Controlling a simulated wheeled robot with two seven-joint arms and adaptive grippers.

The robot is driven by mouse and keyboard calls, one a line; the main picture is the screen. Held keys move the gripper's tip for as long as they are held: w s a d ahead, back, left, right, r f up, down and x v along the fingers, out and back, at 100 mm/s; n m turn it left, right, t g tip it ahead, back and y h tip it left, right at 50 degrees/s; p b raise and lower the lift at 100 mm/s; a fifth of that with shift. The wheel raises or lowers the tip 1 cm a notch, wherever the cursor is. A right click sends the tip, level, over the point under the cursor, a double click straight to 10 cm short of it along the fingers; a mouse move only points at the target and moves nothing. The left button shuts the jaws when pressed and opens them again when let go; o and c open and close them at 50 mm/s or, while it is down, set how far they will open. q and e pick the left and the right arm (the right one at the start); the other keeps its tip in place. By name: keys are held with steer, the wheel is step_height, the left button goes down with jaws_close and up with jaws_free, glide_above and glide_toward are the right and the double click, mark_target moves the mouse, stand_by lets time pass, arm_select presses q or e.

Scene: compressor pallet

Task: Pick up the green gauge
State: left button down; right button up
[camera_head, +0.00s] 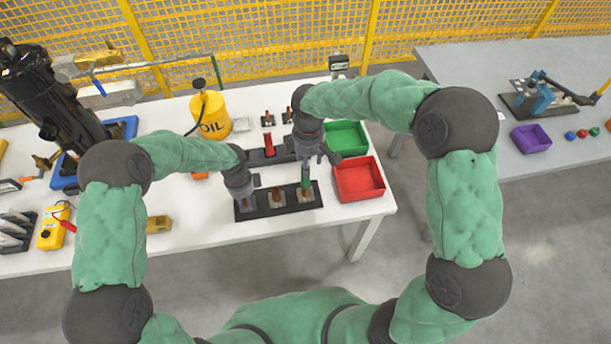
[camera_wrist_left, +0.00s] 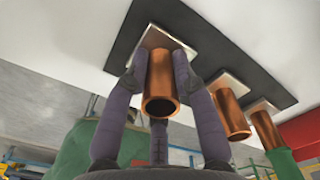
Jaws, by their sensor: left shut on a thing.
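The green gauge (camera_head: 306,178) stands upright in the right-hand copper tube of a black base plate (camera_head: 260,211). In the left wrist view a green piece (camera_wrist_left: 285,162) shows at the end of the far right tube. My left gripper (camera_head: 245,198) is at the left end of the plate, shut on the left copper tube (camera_wrist_left: 161,90), its fingers around the tube's sides. My right gripper (camera_head: 312,156) is right above the green gauge. Its fingers are small and dark, so I cannot tell whether they touch the gauge.
A red bin (camera_head: 360,180) stands right of the plate, with a green bin (camera_head: 346,138) behind it. Another black plate with a red piece (camera_head: 269,146) lies behind. A yellow oil can (camera_head: 211,115) stands farther back. The white table's front edge (camera_head: 270,231) is close to the plate.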

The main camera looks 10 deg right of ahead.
steer(key=shift+s+a+f, duration=0.1)
steer(key=shift+a+f, duration=0.1)
steer(key=shift+f, duration=1.2)
steer(key=shift+s+a+f, duration=0.1)
steer(key=shift+a+f, duration=0.1)
steer(key=shift+f, duration=1.15)
jaws_close()
